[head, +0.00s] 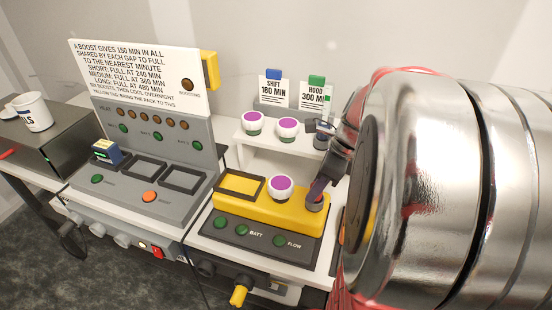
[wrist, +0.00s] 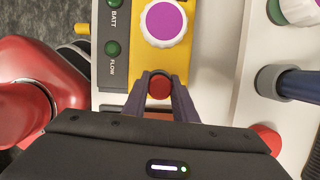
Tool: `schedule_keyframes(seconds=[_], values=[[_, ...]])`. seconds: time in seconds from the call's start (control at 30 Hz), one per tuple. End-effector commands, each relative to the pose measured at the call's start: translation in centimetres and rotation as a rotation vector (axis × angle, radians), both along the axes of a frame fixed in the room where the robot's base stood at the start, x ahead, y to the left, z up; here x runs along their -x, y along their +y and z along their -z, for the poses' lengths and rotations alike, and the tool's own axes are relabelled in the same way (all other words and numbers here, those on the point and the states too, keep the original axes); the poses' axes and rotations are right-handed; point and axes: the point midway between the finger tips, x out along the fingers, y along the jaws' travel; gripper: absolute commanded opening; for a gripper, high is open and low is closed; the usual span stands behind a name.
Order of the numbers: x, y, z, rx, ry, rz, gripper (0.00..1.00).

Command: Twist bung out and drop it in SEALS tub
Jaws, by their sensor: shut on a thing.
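My gripper (head: 319,187) is at the right end of the yellow block on the bench, pointing down. In the wrist view my gripper (wrist: 160,78) is shut on a round, dull red bung (wrist: 160,88), one finger on each side. The bung is at the block's end, beside a white cap with a purple top; I cannot tell whether it is still seated. A white tub (head: 32,112) at the far left has dark lettering, of which only the end, with an S, shows.
The purple-topped cap (head: 281,187) stands on the yellow block (head: 250,207) close to my fingers. A small white shelf (head: 295,147) behind carries two similar caps. A grey panel (head: 155,130) with a tall sign stands between the block and the tub. My arm hides the right side.

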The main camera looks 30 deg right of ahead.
Motion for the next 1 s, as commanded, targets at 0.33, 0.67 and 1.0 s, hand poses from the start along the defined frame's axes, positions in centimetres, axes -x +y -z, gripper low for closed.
schedule_keyframes(seconds=[0.33, 0.67, 1.0], values=[[-0.09, -0.18, -0.03, 0.002, -0.001, -0.282, 0.0], [-0.13, -0.19, -0.09, 0.004, -0.001, -0.575, 0.0], [-0.11, -0.19, -0.13, 0.007, -0.003, -0.76, 0.35]])
